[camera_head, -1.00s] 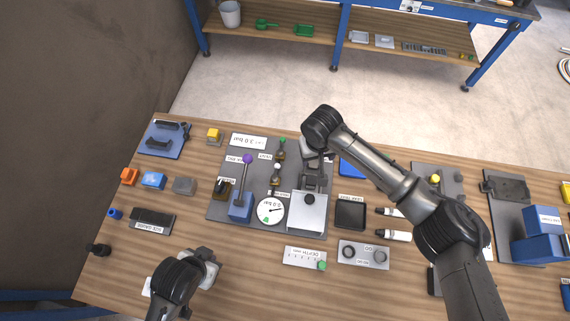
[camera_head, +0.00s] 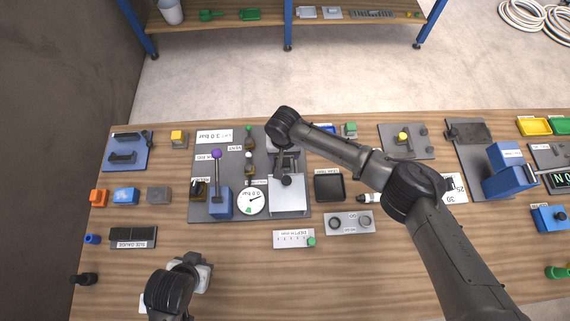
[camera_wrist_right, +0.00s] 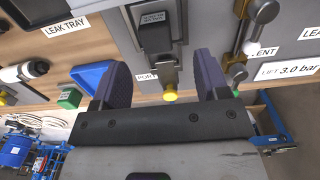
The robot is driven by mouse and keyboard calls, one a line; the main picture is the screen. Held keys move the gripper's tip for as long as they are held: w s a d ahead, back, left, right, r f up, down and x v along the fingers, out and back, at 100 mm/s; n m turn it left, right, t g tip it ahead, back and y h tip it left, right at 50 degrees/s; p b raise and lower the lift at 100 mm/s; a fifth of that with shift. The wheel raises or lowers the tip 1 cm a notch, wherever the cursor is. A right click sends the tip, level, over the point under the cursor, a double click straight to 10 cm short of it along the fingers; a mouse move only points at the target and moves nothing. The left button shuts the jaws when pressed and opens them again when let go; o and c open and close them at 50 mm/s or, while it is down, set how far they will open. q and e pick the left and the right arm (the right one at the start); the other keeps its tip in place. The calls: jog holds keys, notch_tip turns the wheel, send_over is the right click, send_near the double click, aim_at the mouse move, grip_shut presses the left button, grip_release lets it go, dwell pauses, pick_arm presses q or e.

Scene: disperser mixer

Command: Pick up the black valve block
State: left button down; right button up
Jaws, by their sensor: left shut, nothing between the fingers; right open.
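In the right wrist view a black block with a small label (camera_wrist_right: 155,34) stands on a grey metal plate (camera_wrist_right: 208,40), and I take it for the valve block. A metal fitting with a yellow tip (camera_wrist_right: 170,93) lies below it, near a PORT label. My right gripper (camera_wrist_right: 163,82) is open, its two fingers apart on either side of the yellow tip; nothing is held. In the head view my right gripper (camera_head: 285,152) is over the grey fixture plate (camera_head: 290,202) and partly hides the block. My left gripper (camera_head: 200,272) is shut and empty over the front left of the bench.
A gauge (camera_head: 251,203) and a blue block with a purple-knobbed lever (camera_head: 220,203) stand left of the fixture. A black leak tray (camera_head: 329,187) lies to its right. A ring plate (camera_head: 350,223) lies in front.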

aim_at(285, 161)
jog(key=shift+s+d+f, duration=0.1)
jog(key=shift+f, duration=1.4)
jog(key=shift+s+d+f, duration=0.1)
jog(key=shift+f, duration=1.4)
jog(key=shift+c, duration=0.5)
jog(key=c, duration=1)
